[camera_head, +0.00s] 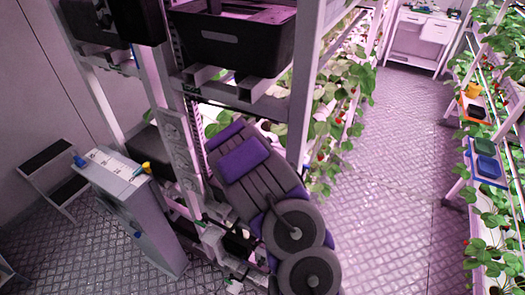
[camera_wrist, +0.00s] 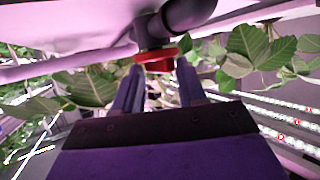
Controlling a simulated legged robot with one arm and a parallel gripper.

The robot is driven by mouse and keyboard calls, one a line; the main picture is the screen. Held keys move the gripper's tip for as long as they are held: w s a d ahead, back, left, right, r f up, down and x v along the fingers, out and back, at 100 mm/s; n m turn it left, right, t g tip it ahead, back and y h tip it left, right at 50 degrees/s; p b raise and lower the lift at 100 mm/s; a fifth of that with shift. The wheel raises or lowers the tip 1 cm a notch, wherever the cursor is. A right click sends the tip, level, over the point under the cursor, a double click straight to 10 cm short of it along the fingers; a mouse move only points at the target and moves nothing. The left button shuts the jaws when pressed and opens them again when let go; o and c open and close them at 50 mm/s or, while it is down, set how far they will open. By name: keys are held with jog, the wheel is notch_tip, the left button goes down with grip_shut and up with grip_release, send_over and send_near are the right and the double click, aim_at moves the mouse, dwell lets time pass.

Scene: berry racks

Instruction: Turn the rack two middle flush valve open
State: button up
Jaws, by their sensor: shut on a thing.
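In the wrist view a red valve handle (camera_wrist: 157,58) sits under a dark pipe fitting (camera_wrist: 183,15). My gripper (camera_wrist: 158,72) reaches up to it, with one purple finger on each side, and is shut on the handle. The handle's exact angle is hard to read from this view. In the head view my purple and dark arm reaches toward the rack (camera_head: 300,95); the fingertips and the valve are hidden there behind the arm and rack.
A black tub (camera_head: 235,45) stands on the rack above my arm. A grey cabinet (camera_head: 140,200) and a step stool (camera_head: 50,165) are on the left. Strawberry plants (camera_head: 345,90) line the rack. The tiled aisle (camera_head: 395,190) on the right is clear.

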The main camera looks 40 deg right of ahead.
jog(key=shift+s+a+f+g, duration=0.15)
jog(key=shift+s+f+g, duration=0.25)
jog(key=shift+f, duration=0.45)
jog(key=o, duration=0.7)
jog(key=shift+s, duration=0.1)
jog(key=o, duration=0.3)
jog(key=shift+s+a+r, duration=0.1)
jog(key=shift+a, duration=0.05)
jog(key=shift+o, duration=0.9)
jog(key=shift+a, duration=0.2)
jog(key=shift+d+r, duration=0.2)
jog(key=shift+r, duration=0.1)
